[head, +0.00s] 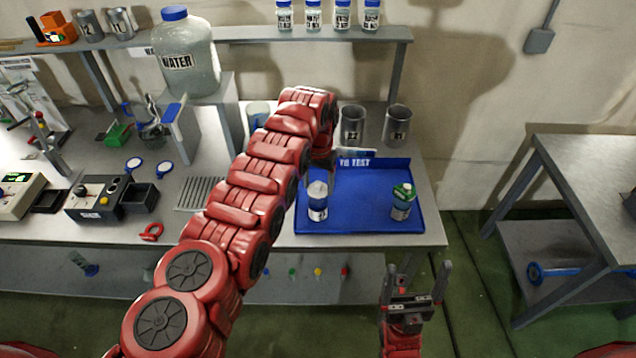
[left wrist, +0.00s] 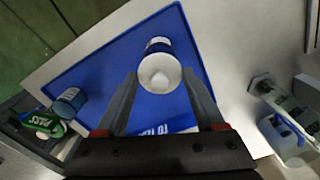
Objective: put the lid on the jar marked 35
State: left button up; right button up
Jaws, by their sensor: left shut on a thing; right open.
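A small jar (head: 317,204) with a white top and a dark-printed label stands upright on the left part of the blue tray (head: 362,222). In the left wrist view the white-topped jar (left wrist: 160,68) lies between the fingers of my left gripper (left wrist: 161,82). That gripper is shut on it, though finger contact is hard to see. A second jar (head: 401,210), with a green piece at its top, stands on the tray's right side. The number on either jar is unreadable, and I cannot make out a separate loose lid. My right gripper (head: 417,275) is open and empty, in front of the bench.
Two metal cups (head: 353,125) stand behind the tray. A large water bottle (head: 186,58) stands on a raised block at left. Several blue-lidded jars (head: 313,14) line the shelf. The tray's middle is clear.

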dwell(1.2)
pick_arm(q)
jog(key=shift+f+b, duration=0.5)
jog(key=shift+b, duration=0.45)
dwell(0.5)
dwell(0.4)
jog(key=o, duration=1.3)
jog(key=shift+r, duration=0.15)
jog(key=shift+r+p, duration=0.45)
jog(key=shift+r, duration=2.95)
